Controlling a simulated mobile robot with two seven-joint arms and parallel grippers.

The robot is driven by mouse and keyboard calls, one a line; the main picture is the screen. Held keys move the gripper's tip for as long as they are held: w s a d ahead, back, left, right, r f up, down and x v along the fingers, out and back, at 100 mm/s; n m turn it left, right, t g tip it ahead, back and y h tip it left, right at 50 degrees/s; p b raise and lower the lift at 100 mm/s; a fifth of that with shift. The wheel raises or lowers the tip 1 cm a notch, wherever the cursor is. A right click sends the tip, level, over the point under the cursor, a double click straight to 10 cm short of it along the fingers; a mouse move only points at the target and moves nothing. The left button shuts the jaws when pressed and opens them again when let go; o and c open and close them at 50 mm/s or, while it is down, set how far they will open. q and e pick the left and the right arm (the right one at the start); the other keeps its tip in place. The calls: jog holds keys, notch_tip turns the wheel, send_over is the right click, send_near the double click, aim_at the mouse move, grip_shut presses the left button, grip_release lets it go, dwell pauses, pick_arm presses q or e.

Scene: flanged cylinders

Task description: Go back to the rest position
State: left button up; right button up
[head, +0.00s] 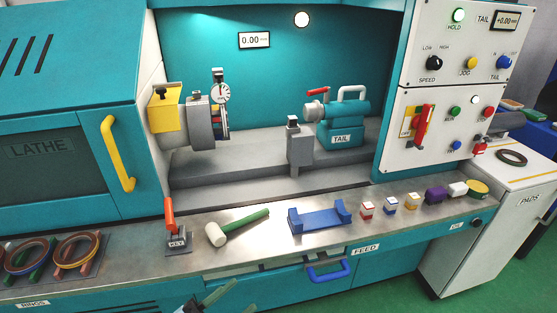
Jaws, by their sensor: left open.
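My left gripper (208,298) shows at the bottom edge of the head view, in front of the lathe's teal front panel and below the metal ledge. It is open, with nothing seen between its fingers. Most of it is cut off by the frame edge. My right gripper is not in view. No flanged cylinder can be made out for certain; a grey cylindrical part (201,124) sits at the left of the lathe bay, beside a dial gauge (221,94).
The metal ledge (270,238) carries a red-handled key (170,222), a white-headed green mallet (238,228), a blue cradle (320,216), several small blocks and rings (76,248) at left. A blue drawer handle (328,272) sticks out below. The tailstock (343,122) stands at the back.

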pick_arm(q)
jog(key=s+a+f+n+g+y, duration=0.1)
jog(key=s+a+f+n+y, duration=0.3)
jog(key=f, duration=0.4)
jog(key=s+a+f+n+g+y, duration=0.1)
jog(key=s+a+f+n+y, duration=0.3)
jog(key=s+f, duration=0.4)
jog(key=s+a+f+n+g+y, duration=0.2)
jog(key=s+a+f+n+y, duration=0.1)
jog(key=s+f+n+y, duration=0.3)
notch_tip(320, 180, down, 2)
jog(key=shift+s+a+n, duration=0.4)
jog(key=shift+s+n, duration=0.45)
jog(key=shift+n, duration=0.05)
